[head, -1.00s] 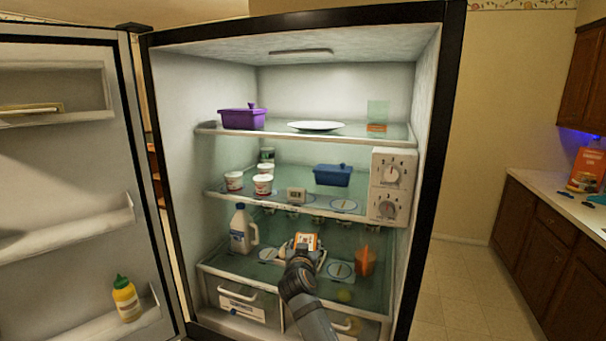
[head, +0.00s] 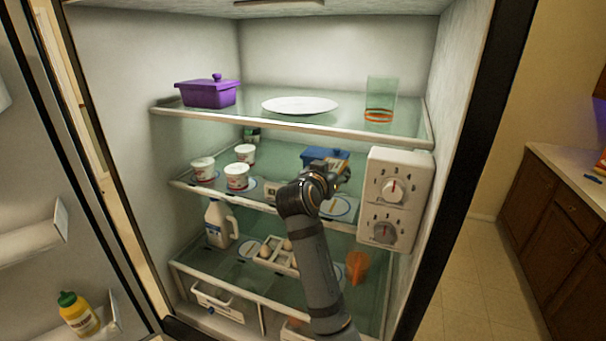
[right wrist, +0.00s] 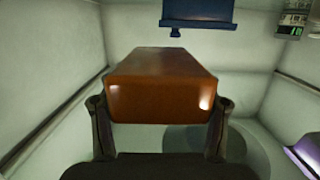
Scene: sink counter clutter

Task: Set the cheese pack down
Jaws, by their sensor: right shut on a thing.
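The cheese pack (right wrist: 160,95) is an orange-brown block that fills the middle of the right wrist view, with a gripper finger on each side of it. My right gripper (head: 325,176) is shut on it in front of the fridge's middle shelf (head: 188,187). In the head view my gripper and wrist hide most or all of the pack. I cannot tell whether it touches the shelf. My left gripper is not in view.
A blue container (head: 328,156) stands just behind my gripper, with a white dial box (head: 395,195) to the right. Several white cups (head: 237,178) stand to the left. An egg tray (head: 268,255) and a milk jug (head: 217,224) are on the lower shelf.

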